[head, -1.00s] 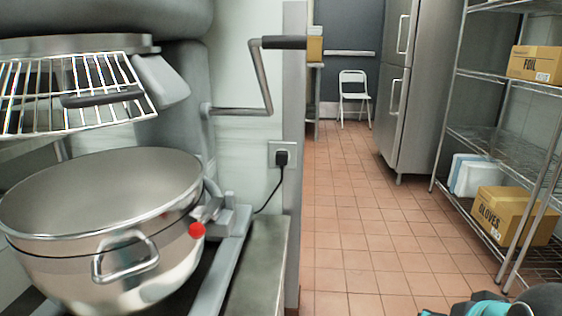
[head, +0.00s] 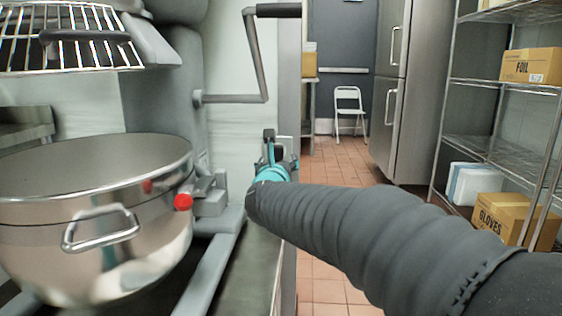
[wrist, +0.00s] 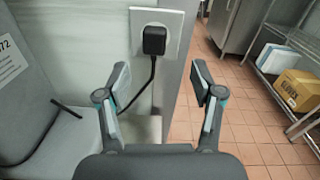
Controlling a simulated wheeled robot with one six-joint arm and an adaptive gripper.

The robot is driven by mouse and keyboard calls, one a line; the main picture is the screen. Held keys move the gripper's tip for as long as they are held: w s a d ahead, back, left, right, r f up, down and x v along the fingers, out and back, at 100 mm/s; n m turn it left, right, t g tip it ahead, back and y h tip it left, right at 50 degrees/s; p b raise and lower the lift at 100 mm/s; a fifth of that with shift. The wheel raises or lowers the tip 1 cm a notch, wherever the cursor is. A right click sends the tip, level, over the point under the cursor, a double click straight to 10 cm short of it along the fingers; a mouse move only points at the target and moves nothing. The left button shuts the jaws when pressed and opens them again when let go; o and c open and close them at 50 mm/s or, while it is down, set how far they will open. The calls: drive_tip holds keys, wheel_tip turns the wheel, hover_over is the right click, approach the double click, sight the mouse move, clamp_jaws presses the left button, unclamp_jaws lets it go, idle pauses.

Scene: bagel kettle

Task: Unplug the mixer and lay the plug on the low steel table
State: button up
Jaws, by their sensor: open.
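The black plug (wrist: 154,40) sits in a white wall outlet (wrist: 172,22) in the wrist view. Its black cord (wrist: 150,82) hangs down and curves left to the mixer. My gripper (wrist: 158,82) is open and empty, with the plug ahead of its fingertips and a little above the gap between them. In the head view my gripper (head: 276,150) covers most of the outlet. The big grey mixer (head: 160,90) with its steel bowl (head: 90,220) stands at left. The low steel table (head: 256,262) lies beside the mixer's base, under my arm.
A crank handle (head: 258,60) sticks out from the mixer above my gripper. The wall's end edge (wrist: 190,60) is just right of the outlet. A steel shelf rack (head: 490,150) with boxes stands at far right. The tiled floor between is clear.

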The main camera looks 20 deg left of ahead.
sight(277, 154)
drive_tip(key=shift+a+f+m+h, duration=0.35)
drive_tip(key=shift+a+m, duration=0.3)
drive_tip(key=shift+m, duration=0.25)
drive_tip(key=shift+w, duration=0.15)
drive_tip(key=shift+p+x, duration=1.3)
drive_tip(key=shift+x, duration=3.1)
drive_tip(key=shift+a+r+b, duration=0.1)
drive_tip(key=shift+b, duration=0.6)
clamp_jaws()
